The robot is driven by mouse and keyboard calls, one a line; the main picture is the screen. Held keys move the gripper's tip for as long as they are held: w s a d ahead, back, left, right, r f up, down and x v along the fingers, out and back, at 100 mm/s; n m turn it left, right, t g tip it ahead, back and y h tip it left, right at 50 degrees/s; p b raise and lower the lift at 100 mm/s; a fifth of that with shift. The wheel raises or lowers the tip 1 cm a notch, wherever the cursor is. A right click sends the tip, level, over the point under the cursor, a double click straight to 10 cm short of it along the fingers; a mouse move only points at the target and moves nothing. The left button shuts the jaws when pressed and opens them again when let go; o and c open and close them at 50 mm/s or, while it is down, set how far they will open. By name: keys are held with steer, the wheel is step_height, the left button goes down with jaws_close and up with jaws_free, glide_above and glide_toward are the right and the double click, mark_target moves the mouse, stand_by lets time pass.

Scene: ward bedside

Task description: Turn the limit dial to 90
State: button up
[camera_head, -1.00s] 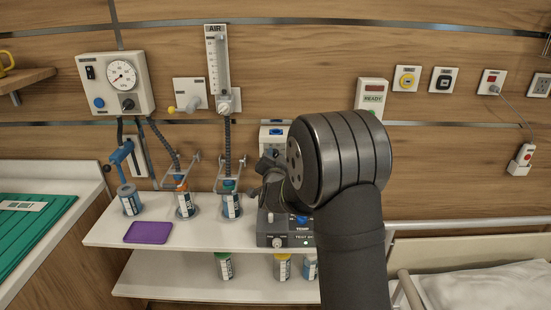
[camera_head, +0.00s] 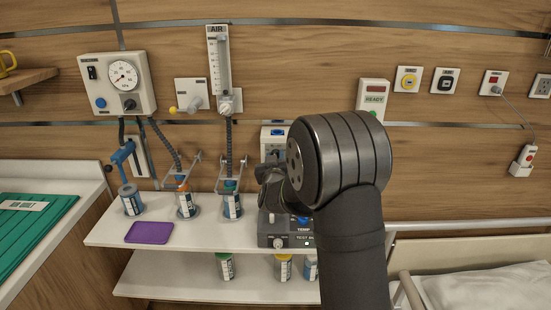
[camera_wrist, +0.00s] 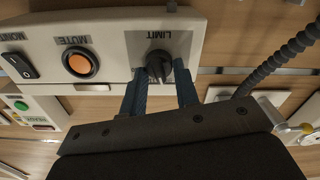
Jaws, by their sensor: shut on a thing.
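The limit dial (camera_wrist: 157,65) is a dark knob on a white panel, under the word LIMIT in the wrist view. My gripper (camera_wrist: 161,78) has its two blue fingers on either side of the knob and is shut on it. The dial's number marks are too small to read, so its setting cannot be told. In the head view, a white wall unit (camera_head: 276,131) shows beside my arm and is mostly covered by it. My gripper's dark body (camera_head: 272,187) shows there, but the fingertips and dial are hidden.
On the same panel are an orange MUTE button (camera_wrist: 79,63) and a black rocker switch (camera_wrist: 19,66). A ribbed hose (camera_wrist: 277,60) runs close by. Below my gripper, a shelf (camera_head: 198,233) carries capped bottles and a dark TEMP device (camera_head: 270,240).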

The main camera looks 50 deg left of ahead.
steer(key=shift+n, duration=0.6)
steer(key=o, duration=1)
steer(key=shift+c, duration=0.2)
steer(key=shift+s, duration=0.1)
steer(key=v, duration=1.7)
steer(key=shift+d+r, duration=0.1)
steer(key=x, duration=1.7)
